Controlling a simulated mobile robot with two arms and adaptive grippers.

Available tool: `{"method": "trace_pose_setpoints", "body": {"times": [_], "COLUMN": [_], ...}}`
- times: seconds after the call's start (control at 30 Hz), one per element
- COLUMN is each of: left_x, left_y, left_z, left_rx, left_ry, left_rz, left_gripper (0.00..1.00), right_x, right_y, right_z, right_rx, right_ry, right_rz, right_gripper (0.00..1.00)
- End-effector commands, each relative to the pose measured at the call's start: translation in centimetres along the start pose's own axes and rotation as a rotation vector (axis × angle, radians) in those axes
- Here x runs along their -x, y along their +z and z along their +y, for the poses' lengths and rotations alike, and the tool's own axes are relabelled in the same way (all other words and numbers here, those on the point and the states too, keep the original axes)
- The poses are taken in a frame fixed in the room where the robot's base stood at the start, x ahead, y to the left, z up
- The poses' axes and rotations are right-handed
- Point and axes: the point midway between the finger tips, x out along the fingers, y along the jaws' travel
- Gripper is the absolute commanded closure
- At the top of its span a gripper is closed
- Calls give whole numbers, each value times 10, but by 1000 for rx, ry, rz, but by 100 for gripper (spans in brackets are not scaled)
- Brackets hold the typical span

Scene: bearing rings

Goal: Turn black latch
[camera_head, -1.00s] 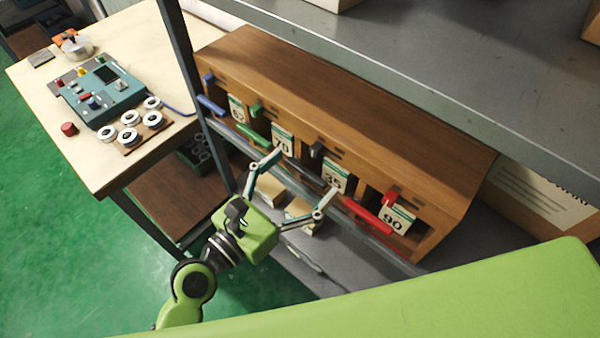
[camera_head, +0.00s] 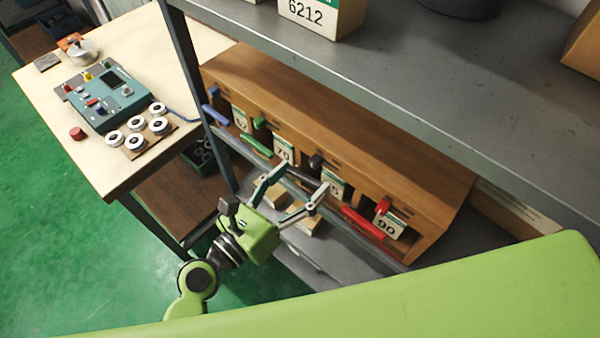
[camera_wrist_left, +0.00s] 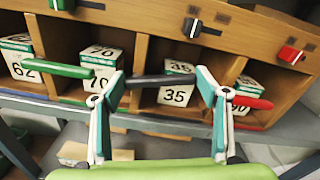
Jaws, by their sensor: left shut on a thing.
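The wooden cabinet (camera_head: 330,130) has a row of compartments with coloured bars across their fronts. The black latch bar (camera_wrist_left: 163,80) lies level in front of the compartment with the 35 box (camera_wrist_left: 177,88). My left gripper (camera_head: 305,178) is at this bar, also in the left wrist view (camera_wrist_left: 162,82). The fingertips partly hide the bar's ends. A small black knob (camera_wrist_left: 193,27) sits on the cabinet above. My right gripper is not in view.
A green bar (camera_wrist_left: 58,68) and a red bar (camera_wrist_left: 252,102) flank the black one closely. A grey shelf (camera_head: 400,70) overhangs the cabinet. A shelf edge rail runs in front. A table with a teal control box (camera_head: 107,95) stands at the left.

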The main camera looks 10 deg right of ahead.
Motion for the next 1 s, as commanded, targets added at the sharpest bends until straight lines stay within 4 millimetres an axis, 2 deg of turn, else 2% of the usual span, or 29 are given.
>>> {"method": "trace_pose_setpoints", "body": {"times": [0.03,0.1,0.4,1.0], "left_x": [0,0,0,0], "left_y": [7,8,12,11], "left_z": [-1,-1,2,4], "left_rx": [39,90,266,343], "left_ry": [2,2,1,0], "left_rz": [1,1,0,-2], "left_gripper": [71,71,71,71], "right_x": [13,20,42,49], "right_y": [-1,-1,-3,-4], "right_z": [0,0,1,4], "right_rx": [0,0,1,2], "right_ry": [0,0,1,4], "right_rz": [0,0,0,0], "right_gripper": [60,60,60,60]}}
